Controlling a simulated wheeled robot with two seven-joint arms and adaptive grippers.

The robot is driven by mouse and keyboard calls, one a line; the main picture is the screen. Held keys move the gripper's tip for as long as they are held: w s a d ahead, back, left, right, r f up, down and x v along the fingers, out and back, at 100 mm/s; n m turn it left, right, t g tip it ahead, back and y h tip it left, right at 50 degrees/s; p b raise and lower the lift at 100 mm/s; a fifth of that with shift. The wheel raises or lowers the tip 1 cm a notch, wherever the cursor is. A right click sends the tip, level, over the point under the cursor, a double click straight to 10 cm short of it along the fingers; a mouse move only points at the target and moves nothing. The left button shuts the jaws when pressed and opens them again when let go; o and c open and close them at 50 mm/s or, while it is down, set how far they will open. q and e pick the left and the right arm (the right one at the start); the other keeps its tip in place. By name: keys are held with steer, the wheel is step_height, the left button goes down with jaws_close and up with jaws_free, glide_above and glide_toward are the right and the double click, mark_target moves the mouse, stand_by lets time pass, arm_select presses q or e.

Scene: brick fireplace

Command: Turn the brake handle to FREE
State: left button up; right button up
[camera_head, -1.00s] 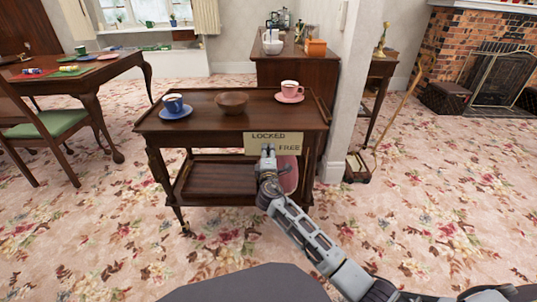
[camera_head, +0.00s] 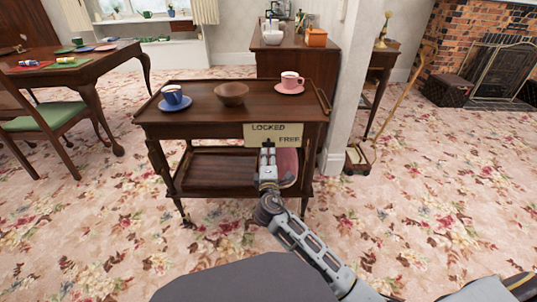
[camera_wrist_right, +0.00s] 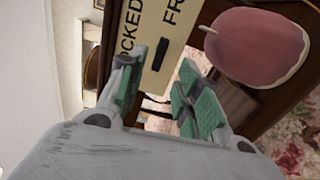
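A cream plate (camera_head: 254,134) lettered LOCKED and FREE is on the front of the dark wooden trolley (camera_head: 200,125). The plate also shows close up in the right wrist view (camera_wrist_right: 142,22). A short dark bar that looks like the brake handle (camera_wrist_right: 160,54) lies against the plate there, between the two words. Which word it is set to I cannot tell. My right gripper (camera_head: 267,150) is at the plate's lower edge. In the wrist view its green-padded fingers (camera_wrist_right: 163,80) are apart, with the bar in front of the gap; contact is not clear. My left gripper is out of view.
A blue cup (camera_head: 173,95), a brown bowl (camera_head: 231,94) and a pink cup (camera_head: 290,80) stand on the trolley top. A rounded pink thing (camera_wrist_right: 258,45) is close beside the plate. A white wall end (camera_head: 346,80) is right of the trolley. Carpet in front is clear.

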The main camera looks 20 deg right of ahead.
steer(key=shift+v, duration=1.75)
